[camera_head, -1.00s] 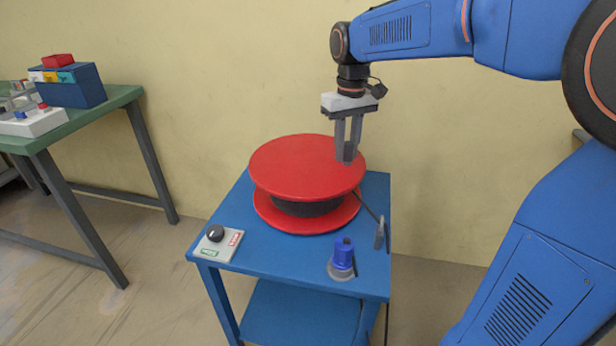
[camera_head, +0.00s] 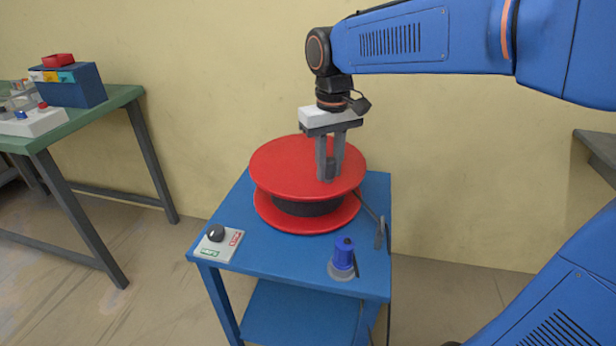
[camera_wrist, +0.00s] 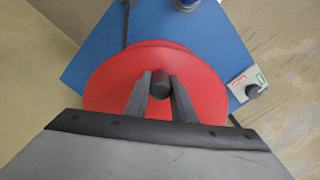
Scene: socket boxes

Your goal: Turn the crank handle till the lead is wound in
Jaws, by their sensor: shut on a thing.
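A red reel (camera_head: 290,165) with black lead (camera_head: 308,208) wound between its two discs lies flat on a blue cart (camera_head: 290,258). A dark crank handle (camera_wrist: 160,84) stands up from the top disc. My gripper (camera_head: 326,176) is above the reel's right part, fingers down, shut on the crank handle. In the wrist view my fingers sit on either side of the handle, with the red disc below. A dark strand of lead (camera_head: 370,212) runs from the reel to a grey guide (camera_head: 380,234) at the cart's right edge.
A blue plug or socket piece (camera_head: 343,256) on a grey base stands at the cart's front right. A switch box (camera_head: 216,242) with a black knob is at front left. A green table (camera_head: 115,97) holding boxes stands apart at left.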

